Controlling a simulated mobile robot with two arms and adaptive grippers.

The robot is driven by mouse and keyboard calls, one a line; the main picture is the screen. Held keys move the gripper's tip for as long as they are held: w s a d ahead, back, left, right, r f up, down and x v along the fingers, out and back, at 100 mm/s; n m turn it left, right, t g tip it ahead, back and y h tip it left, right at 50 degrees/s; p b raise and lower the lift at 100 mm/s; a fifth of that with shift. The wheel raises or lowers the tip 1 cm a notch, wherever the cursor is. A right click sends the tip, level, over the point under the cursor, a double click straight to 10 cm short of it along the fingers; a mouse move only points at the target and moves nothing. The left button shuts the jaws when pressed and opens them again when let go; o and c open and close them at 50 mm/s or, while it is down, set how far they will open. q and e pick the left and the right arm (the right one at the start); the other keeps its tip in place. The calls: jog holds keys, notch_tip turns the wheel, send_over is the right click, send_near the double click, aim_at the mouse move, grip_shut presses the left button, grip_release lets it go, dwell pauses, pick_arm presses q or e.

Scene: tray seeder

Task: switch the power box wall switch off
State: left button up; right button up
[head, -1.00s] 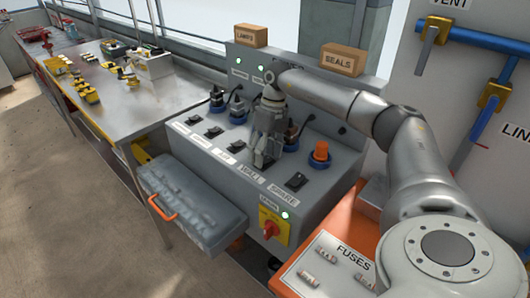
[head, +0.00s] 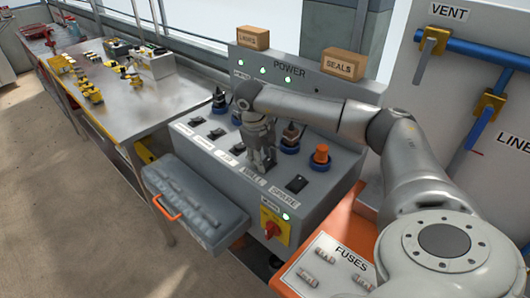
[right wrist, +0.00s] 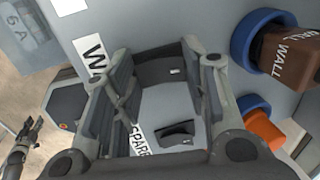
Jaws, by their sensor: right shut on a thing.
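The grey power box (head: 205,150) stands mid-picture in the head view, with a row of black rocker switches on its sloped panel. My right gripper (head: 257,165) is down at the panel, by the label that starts with W. In the right wrist view its fingers (right wrist: 168,62) sit on both sides of the black wall switch (right wrist: 165,72) and are shut on it. Which way the rocker is tipped I cannot tell. The spare switch (right wrist: 178,134) lies beside it, nearer the camera. Part of my left gripper (right wrist: 30,130) shows small at the lower left.
A brown WALL plug (right wrist: 285,52) and an orange plug (head: 321,153) stand close behind the switches. Green lamps (head: 263,70) glow on the back panel.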

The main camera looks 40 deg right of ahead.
dwell(0.3)
jog(key=o, duration=1)
jog(key=v, duration=1.2)
jog(key=shift+a, duration=0.1)
